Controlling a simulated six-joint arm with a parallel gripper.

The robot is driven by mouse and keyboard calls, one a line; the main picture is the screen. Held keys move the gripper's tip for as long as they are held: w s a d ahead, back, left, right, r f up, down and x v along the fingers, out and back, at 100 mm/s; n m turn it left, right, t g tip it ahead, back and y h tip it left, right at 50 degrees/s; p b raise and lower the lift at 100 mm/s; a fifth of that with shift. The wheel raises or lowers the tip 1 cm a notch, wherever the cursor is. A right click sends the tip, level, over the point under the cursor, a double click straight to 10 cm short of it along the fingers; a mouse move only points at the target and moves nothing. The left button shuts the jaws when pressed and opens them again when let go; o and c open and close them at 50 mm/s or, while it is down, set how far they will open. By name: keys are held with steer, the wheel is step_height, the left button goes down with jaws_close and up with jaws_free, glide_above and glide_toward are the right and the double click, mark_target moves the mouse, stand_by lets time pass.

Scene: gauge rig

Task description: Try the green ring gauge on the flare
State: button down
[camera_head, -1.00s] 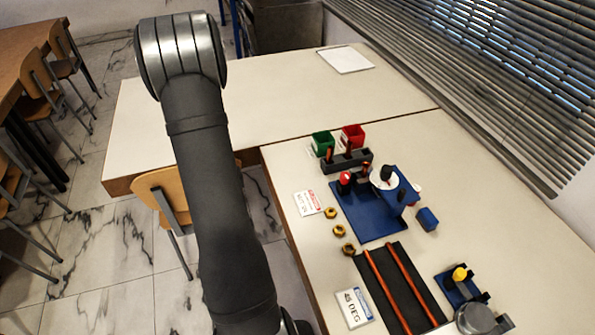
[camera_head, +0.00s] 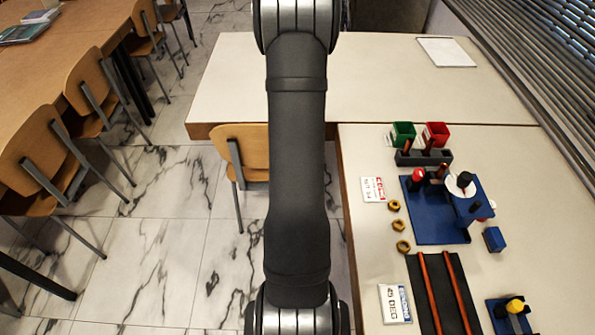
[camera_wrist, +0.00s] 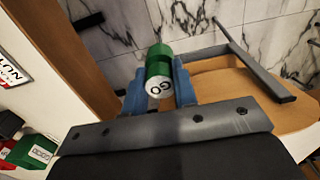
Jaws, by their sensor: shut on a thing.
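The green gauge (camera_wrist: 159,62) is a short green cylinder whose white end face is marked "GO". It shows in the wrist view, held between the blue fingers of my gripper (camera_wrist: 159,82). The fingers are shut on its sides, and it is clear of the bench, with floor and a chair behind it. My gripper is out of sight in the head view. A blue fixture (camera_head: 424,214) with a red knob and a white round dial stands on the right bench. I cannot make out a flare on any tube; copper-coloured pieces stand in a dark block (camera_head: 440,157) behind the fixture.
A green bin (camera_head: 403,134) and a red bin (camera_head: 436,134) stand behind the block. Several brass nuts (camera_head: 399,226) lie left of the fixture. Copper tubes (camera_head: 429,295) lie on a black mat. A wooden chair (camera_head: 240,150) stands in the gap left of the bench.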

steer(key=shift+r, duration=2.35)
